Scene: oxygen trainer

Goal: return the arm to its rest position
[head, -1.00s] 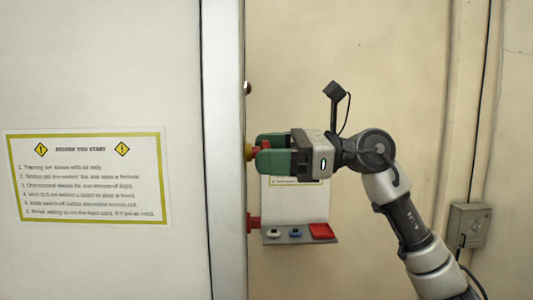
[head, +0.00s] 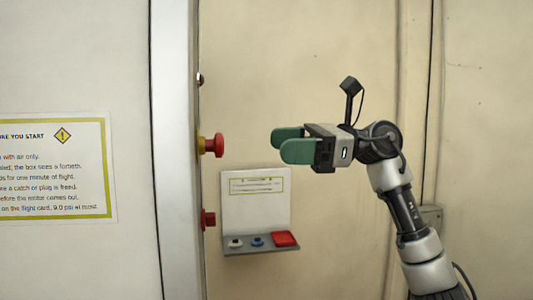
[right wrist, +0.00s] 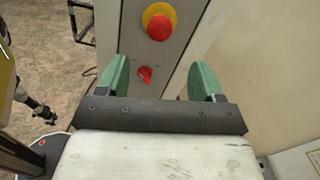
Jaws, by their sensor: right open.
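My right gripper (head: 288,146) is in the middle of the head view, with its green fingers pointing left. It is open and empty, apart from the red button (head: 215,145) with a yellow base on the edge of the pale panel. In the right wrist view the two green fingers of my right gripper (right wrist: 158,82) stand wide apart. Beyond them are the red button on its yellow collar (right wrist: 159,22) and a smaller red knob (right wrist: 145,74) on the grey post.
A small shelf (head: 262,246) with a white card, small parts and a red tray is on the wall below the gripper. A red knob (head: 208,219) sits on the panel edge. A notice (head: 55,170) hangs at left. A grey wall box (head: 431,217) is partly behind my right arm.

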